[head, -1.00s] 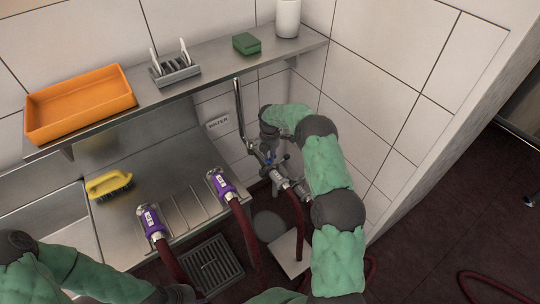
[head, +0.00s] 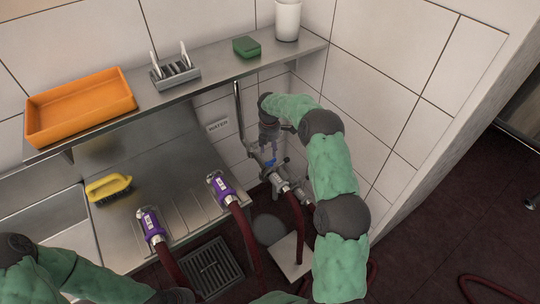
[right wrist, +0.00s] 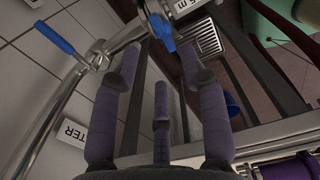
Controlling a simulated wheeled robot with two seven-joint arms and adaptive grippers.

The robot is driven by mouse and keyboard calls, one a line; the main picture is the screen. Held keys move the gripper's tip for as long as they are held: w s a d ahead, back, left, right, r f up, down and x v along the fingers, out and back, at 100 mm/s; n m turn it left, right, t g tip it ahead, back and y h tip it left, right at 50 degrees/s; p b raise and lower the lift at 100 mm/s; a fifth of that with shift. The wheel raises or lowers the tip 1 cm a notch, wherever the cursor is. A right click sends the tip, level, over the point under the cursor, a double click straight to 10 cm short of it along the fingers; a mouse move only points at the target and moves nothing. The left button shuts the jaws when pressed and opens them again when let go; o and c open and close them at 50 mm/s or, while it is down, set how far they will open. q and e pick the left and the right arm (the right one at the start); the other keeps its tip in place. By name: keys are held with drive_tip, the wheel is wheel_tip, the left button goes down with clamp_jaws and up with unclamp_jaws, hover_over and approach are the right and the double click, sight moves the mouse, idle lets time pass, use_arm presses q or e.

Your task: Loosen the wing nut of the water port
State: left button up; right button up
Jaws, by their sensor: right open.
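The water port's pipework (head: 262,156) stands at the wall corner below the shelf, by the WATER sign (head: 217,125). My right gripper (head: 268,138) points down just above it. In the right wrist view its fingers (right wrist: 160,68) are apart, with nothing held between them. A blue winged piece (right wrist: 160,30), which looks like the wing nut, sits on the metal fitting just beyond the fingertips; contact cannot be told. A blue lever handle (right wrist: 53,38) is on the pipe to its left. My left arm shows at the lower left, but its gripper is out of view.
Two purple-collared hose ends (head: 222,188) (head: 151,224) lie on the drainboard. A yellow brush (head: 108,187) is near the sink. The shelf (head: 185,92) above holds an orange tray (head: 82,103), a rack, a green sponge and a white canister. Red hoses run over the floor.

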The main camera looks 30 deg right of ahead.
drive_tip(key=shift+r, duration=2.65)
